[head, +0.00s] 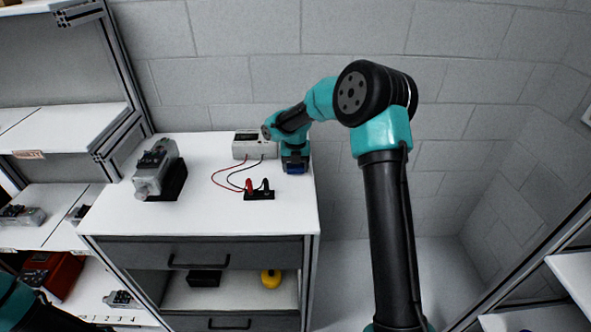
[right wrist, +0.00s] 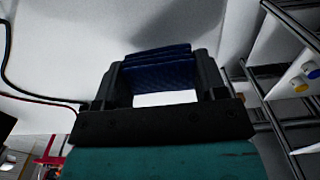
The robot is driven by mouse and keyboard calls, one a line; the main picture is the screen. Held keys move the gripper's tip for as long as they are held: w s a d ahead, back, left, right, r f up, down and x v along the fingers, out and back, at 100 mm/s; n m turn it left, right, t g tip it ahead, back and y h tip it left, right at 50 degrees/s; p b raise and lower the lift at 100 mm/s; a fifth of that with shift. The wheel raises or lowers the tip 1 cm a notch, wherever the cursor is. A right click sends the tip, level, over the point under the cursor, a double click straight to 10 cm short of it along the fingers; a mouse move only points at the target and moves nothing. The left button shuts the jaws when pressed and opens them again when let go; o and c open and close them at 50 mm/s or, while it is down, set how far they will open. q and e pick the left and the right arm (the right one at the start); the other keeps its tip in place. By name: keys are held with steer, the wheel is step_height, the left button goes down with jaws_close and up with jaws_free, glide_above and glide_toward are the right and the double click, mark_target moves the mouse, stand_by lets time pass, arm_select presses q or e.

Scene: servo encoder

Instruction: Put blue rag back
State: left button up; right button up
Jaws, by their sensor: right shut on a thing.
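The blue rag (right wrist: 158,72) is a folded dark blue cloth between the two fingers of my right gripper (right wrist: 165,80) in the right wrist view. The gripper is shut on it. In the head view my right gripper (head: 295,162) is at the back right corner of the white bench top (head: 220,210), and a bit of the blue rag (head: 296,169) shows at or just above the surface. I cannot tell whether the rag touches the bench. My left gripper is not in view; only part of my left arm shows at the lower left.
A grey servo motor (head: 155,172) stands on a black block at the bench's left. A pale meter box (head: 252,147) is just left of my right gripper, with red and black leads to probes (head: 259,190) on a black holder. Drawers (head: 205,252) are below; shelves stand left.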

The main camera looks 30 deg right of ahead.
steer(key=shift+f, duration=0.7)
steer(key=shift+f, duration=0.15)
steer(key=o, duration=1)
step_height(320, 180, up, 12)
steer(key=shift+r, duration=0.15)
